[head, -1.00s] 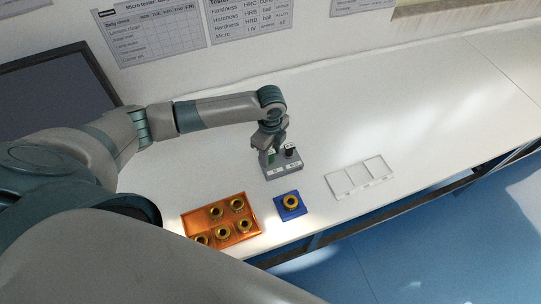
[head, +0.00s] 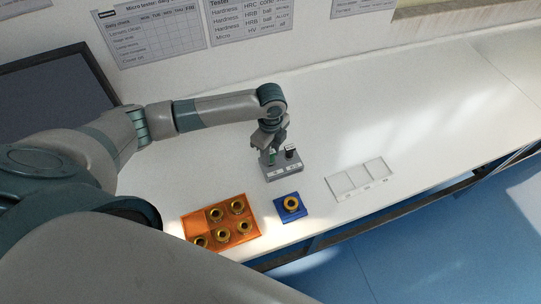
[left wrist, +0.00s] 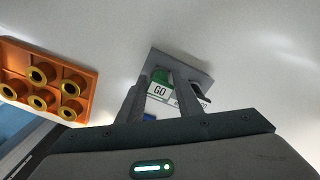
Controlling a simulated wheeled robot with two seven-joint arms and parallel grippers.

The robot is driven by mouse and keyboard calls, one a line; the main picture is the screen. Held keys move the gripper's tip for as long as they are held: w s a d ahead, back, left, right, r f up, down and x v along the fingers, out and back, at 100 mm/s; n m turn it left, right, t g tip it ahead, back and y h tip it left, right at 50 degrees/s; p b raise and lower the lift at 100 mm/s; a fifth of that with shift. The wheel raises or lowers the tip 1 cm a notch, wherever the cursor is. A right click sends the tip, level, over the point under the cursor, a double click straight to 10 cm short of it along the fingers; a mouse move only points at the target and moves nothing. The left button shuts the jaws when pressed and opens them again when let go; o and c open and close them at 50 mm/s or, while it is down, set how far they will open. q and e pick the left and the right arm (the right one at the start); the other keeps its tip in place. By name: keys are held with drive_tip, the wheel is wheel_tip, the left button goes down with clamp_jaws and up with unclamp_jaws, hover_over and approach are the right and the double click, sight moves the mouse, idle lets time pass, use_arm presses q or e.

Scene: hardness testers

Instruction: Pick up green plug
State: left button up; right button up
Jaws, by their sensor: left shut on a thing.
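The green plug (head: 272,159) stands at the left end of a small grey stand (head: 284,171), partly hidden by my left gripper. My left gripper (head: 270,150) reaches down from above and is shut on the green plug. In the left wrist view the green plug (left wrist: 160,76) shows between the two fingertips, above a label reading "GO" on the stand. I cannot tell whether the plug is still seated in the stand. My right gripper is not in view.
A dark-topped plug (head: 291,151) stands close to the right of my left fingers. An orange tray (head: 193,222) with several brass rings, a blue block (head: 282,208) with one ring, and a white sectioned tray (head: 347,192) lie near the table's front edge. The table's right side is clear.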

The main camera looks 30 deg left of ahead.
sight(273, 153)
use_arm(q)
drive_tip(key=r+b, duration=0.1)
drive_tip(key=d+r, duration=0.1)
drive_tip(key=r, duration=0.1)
drive_tip(key=shift+r+b, duration=0.15)
drive_tip(key=shift+b, duration=0.25)
drive_tip(key=s+d+r+b, duration=0.3)
drive_tip(key=d+r, duration=0.3)
drive_tip(key=d, duration=0.4)
drive_tip(key=shift+s+r, duration=0.15)
drive_tip(key=shift+r, duration=0.2)
drive_tip(key=shift+d, duration=0.1)
drive_tip(key=shift+p, duration=0.6)
